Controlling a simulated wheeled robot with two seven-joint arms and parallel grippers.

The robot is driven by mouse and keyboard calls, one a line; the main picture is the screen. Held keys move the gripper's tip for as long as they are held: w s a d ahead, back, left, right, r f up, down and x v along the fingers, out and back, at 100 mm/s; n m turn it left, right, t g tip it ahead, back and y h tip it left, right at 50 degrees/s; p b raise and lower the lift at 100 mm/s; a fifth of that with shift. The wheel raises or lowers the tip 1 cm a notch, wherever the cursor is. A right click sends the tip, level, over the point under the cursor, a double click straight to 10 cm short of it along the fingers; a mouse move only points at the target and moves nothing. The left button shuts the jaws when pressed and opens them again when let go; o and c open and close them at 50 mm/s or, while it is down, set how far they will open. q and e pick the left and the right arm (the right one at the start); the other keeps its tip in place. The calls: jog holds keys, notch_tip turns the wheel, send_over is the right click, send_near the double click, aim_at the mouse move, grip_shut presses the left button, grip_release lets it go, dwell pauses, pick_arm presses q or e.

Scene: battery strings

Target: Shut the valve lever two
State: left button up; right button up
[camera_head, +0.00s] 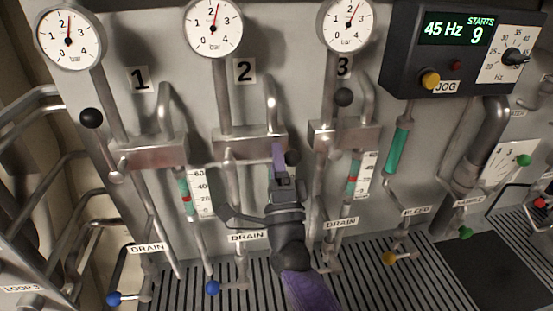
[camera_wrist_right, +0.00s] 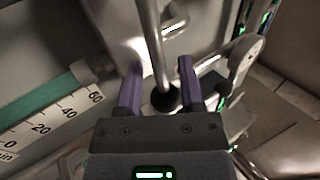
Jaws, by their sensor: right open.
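Valve two is the metal block (camera_head: 240,147) below the number 2 plate (camera_head: 244,70). Its lever ends in a black ball knob (camera_head: 292,157), mostly beside my right gripper in the head view. In the right wrist view the knob (camera_wrist_right: 165,99) and its metal rod lie between the two purple fingers. My right gripper (camera_head: 283,160) is open around the knob, with a visible gap on the right side; whether the left finger touches it I cannot tell. It also shows in the right wrist view (camera_wrist_right: 158,85). My arm hides part of the lever. My left gripper is not in view.
Lever one's black knob (camera_head: 91,118) stands up at the left. Lever three's knob (camera_head: 343,97) stands upright close by on the right. Gauges, scales, pipes and blue-knobbed drain handles (camera_head: 213,288) surround the arm. A control box (camera_head: 400,55) juts out at upper right.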

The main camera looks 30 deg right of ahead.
jog(key=b+v, duration=0.2)
jog(key=v, duration=0.8)
